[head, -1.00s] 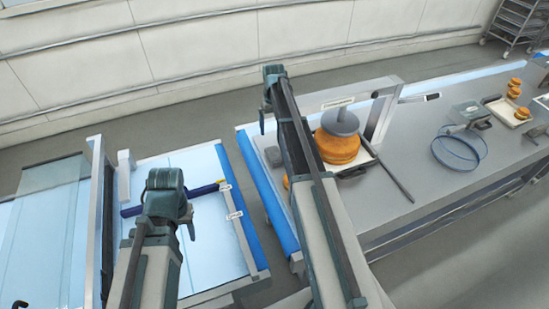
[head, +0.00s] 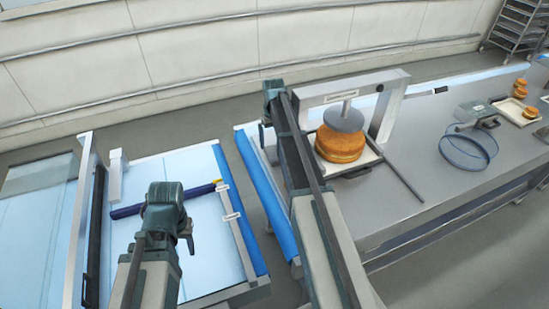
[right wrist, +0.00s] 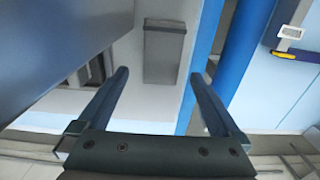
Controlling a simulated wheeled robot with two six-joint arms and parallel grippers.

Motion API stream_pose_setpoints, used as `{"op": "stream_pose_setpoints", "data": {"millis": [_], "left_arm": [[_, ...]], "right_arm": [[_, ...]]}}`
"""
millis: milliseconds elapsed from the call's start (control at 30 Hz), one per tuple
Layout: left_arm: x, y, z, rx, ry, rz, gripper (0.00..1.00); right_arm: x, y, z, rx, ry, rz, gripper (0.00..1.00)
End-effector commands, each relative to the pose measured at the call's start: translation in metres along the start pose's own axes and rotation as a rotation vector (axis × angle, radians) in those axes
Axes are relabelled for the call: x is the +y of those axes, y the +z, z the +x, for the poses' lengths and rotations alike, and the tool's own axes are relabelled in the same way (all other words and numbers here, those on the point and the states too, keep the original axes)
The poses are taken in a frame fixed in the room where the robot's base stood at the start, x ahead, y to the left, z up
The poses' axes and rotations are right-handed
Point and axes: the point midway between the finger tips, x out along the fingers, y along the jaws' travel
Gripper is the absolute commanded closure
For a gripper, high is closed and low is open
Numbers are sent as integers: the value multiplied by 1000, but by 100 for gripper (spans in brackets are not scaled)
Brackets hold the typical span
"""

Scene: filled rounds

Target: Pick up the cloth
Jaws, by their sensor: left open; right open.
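A grey, flat-looking rectangular piece (right wrist: 163,50) lies on a pale surface in the right wrist view, ahead of and between the fingers; I cannot tell for sure that it is the cloth. My right gripper (right wrist: 160,85) is open and empty, with the piece beyond its fingertips and apart from them. In the head view my right arm hides most of the spot beside the blue edge. My left gripper (head: 187,235) hangs over the pale blue table at the left, away from the piece.
A round orange-brown cake (head: 340,147) sits under a grey press disc (head: 343,118) in a metal frame (head: 390,105). A blue roller edge (head: 268,195) borders the metal table. A blue hoop (head: 468,150) and a tray with buns (head: 515,110) are at the right. The table front is clear.

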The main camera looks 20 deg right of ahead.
Motion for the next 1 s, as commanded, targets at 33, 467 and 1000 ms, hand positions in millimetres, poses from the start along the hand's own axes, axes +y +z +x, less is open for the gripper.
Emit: {"op": "stream_pose_setpoints", "data": {"millis": [33, 467, 1000], "left_arm": [[1, -1, 11, 0, 0, 1, 50], [4, -2, 42, 0, -1, 2, 50], [4, -2, 41, 0, -1, 2, 50]], "right_arm": [[-1, 2, 11, 0, 0, 0, 0], [-2, 4, 43, 0, 0, 0, 0], [-2, 4, 42, 0, 0, 0, 72]]}}
